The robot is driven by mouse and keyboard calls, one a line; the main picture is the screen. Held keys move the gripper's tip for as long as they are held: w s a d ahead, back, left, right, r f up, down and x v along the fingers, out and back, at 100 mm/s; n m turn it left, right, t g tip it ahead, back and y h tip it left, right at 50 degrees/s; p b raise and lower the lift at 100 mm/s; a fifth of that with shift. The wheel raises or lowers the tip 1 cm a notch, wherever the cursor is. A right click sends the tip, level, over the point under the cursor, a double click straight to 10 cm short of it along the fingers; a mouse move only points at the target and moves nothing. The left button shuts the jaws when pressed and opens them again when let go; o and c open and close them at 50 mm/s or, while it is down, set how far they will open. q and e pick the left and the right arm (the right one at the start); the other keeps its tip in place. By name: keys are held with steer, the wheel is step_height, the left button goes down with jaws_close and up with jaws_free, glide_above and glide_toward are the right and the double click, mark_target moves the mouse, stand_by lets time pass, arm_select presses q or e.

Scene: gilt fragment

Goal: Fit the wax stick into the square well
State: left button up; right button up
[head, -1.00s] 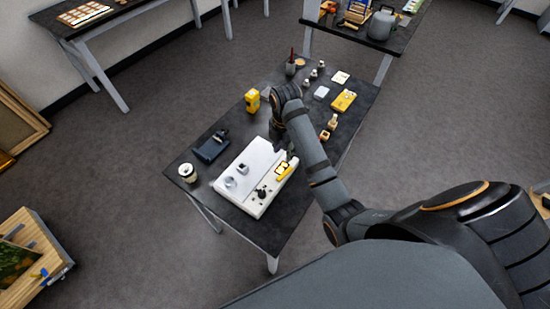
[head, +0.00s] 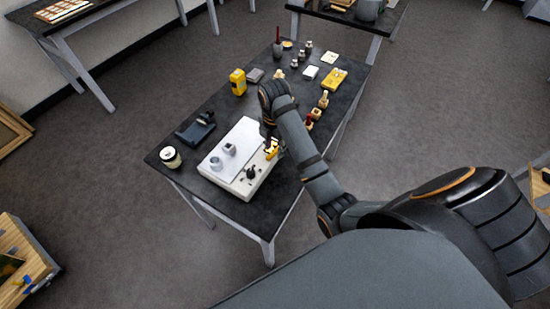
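A white board (head: 243,137) lies on the near part of the dark table. A small grey square-looking cup (head: 229,149) stands on it, which may be the square well, with a rounder grey cup (head: 216,163) beside it. My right gripper (head: 269,143) points down over the board's right side, close to a yellow piece (head: 272,151). My own arm partly hides its fingers, so I cannot tell whether it is open or holds anything. I cannot identify the wax stick for certain; a small red piece (head: 309,119) shows right of my arm. My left gripper is out of view.
A dark device (head: 194,131) and a pale round tin (head: 170,157) are left of the board. A yellow block (head: 238,82), a dark pot with a red stick (head: 277,46), small bottles and a yellow case (head: 334,79) stand farther back. The table's middle left is fairly clear.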

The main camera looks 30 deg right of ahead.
steer(key=shift+w+f, duration=0.1)
steer(key=shift+f, duration=0.55)
steer(key=shift+w+r, duration=0.1)
steer(key=shift+r, duration=0.1)
steer(key=c, duration=0.4)
jaws_close()
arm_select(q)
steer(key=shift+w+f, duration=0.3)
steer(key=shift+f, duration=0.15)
